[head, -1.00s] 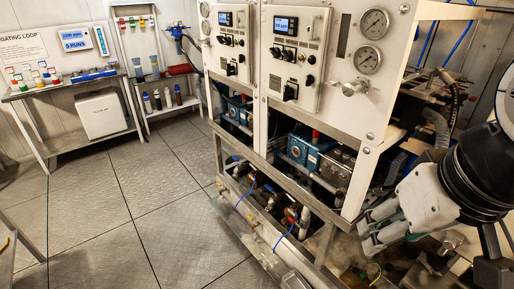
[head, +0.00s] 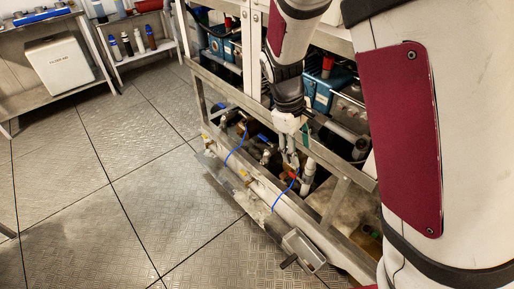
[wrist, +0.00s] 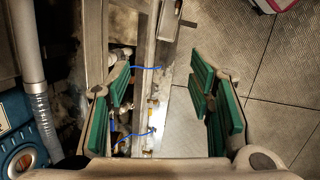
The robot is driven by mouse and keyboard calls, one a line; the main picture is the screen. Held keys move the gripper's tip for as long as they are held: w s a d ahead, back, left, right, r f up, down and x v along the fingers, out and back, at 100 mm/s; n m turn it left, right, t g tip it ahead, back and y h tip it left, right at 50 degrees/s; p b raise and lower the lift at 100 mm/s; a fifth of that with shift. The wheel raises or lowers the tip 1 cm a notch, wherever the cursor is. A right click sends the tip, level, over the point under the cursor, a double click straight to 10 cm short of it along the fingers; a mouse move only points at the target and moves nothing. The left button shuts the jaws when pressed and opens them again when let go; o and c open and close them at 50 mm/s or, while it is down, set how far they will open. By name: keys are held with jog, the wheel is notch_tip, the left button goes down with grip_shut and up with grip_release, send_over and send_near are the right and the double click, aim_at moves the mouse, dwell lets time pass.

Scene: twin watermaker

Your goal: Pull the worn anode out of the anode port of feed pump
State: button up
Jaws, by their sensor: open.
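My gripper (head: 289,160) is open over the lower front rail of the machine frame in the head view. In the wrist view my gripper (wrist: 163,85) has its green-padded fingers wide apart, with nothing held between them. Two blue wires show at the rail, an upper wire (wrist: 145,68) and a lower wire (wrist: 137,135). Small brass-coloured fittings (wrist: 153,103) sit along the rail between the fingers. I cannot tell which part is the worn anode or its port. In the head view the low pumps and fittings behind the rail are partly hidden by my arm.
A blue pump (wrist: 18,150) and a grey hose (wrist: 42,115) are at the left in the wrist view. A grey box with a lever (head: 303,248) stands out at the frame's foot. The plated floor (head: 90,215) to the left is clear.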

jog(key=w+a+f+n+t+h+b, duration=0.1)
jog(key=w+f+n+h+b, duration=0.3)
jog(key=f, duration=0.9)
jog(key=w+a+f+n+t+h+b, duration=0.15)
jog(key=w+f+n+b, duration=0.35)
jog(key=f, duration=0.7)
jog(key=n+t+h+b, duration=0.3)
jog(key=n+t+b, duration=0.25)
jog(key=n, duration=0.25)
send_near(282, 176)
jog(key=shift+y, duration=0.25)
jog(key=b+x, duration=0.4)
jog(key=x, duration=0.7)
jog(key=shift+w+d+f, duration=0.1)
jog(key=shift+d, duration=0.1)
grip_shut()
jog(key=c, duration=1)
grip_release()
grip_shut()
jog(key=shift+s+a+p, duration=0.25)
jog(key=shift+s+a, duration=0.6)
jog(key=shift+a, duration=0.35)
jog(key=shift+s+a+p, duration=0.2)
jog(key=shift+s+a, duration=0.65)
jog(key=shift+a, duration=0.3)
